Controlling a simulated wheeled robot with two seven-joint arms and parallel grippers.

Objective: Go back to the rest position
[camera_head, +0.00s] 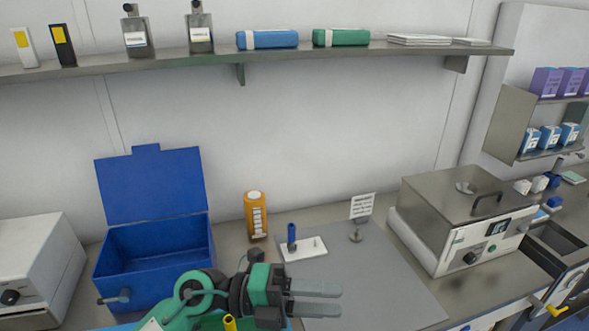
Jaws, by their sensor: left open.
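My left gripper (316,298) is low in the head view, its green and black wrist coming in from the lower left. Its two grey fingers point right and are apart, with nothing seen between them. It appears over the front left part of the grey mat (390,280). My right gripper is not in view.
An open blue box (150,275) stands left, near an orange bottle (256,215). A white plate with a blue upright piece (292,237) and a small sign (361,206) stand behind. A metal-lidded machine (465,215) is at right. The mat's middle is clear.

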